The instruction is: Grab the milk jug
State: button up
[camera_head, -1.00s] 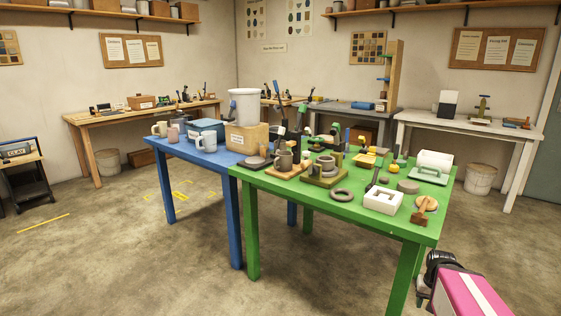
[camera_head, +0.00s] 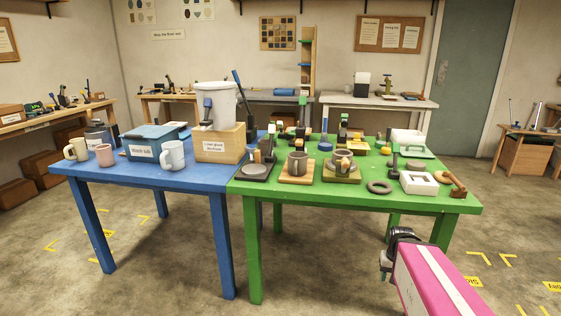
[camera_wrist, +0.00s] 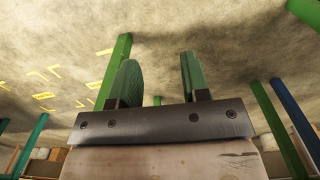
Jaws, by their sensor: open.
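I cannot tell for sure which vessel is the milk jug. On the blue table (camera_head: 120,176) stand a cream handled vessel (camera_head: 76,150), a pink cup (camera_head: 104,156) and a pale blue handled vessel (camera_head: 172,156), all upright. On the green table (camera_head: 330,199) a grey mug (camera_head: 297,164) stands on a wooden board, and another greyish handled vessel (camera_head: 343,163) stands on an olive base. My gripper (camera_wrist: 158,65) shows in the wrist view, with its two green-padded fingers apart and nothing between them. Beyond them are floor and green table legs, so it is away from the vessels.
A grey ring (camera_head: 379,187) and a white block (camera_head: 419,183) lie on the green table. The floor before the tables is clear.

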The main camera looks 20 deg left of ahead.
aim_at(297, 160)
jog(key=j+z, duration=0.1)
jog(key=j, duration=0.35)
jog(key=k+j+z, duration=0.1)
jog(key=j, duration=0.3)
jog(key=j+z, duration=0.1)
jog(key=j, duration=0.35)
jog(key=k+j+z, duration=0.1)
jog(key=j, duration=0.3)
jog(key=k+j+z, duration=0.1)
jog(key=j, duration=0.35)
jog(key=k+j+z, duration=0.1)
jog(key=j, duration=0.3)
jog(key=k, duration=0.05)
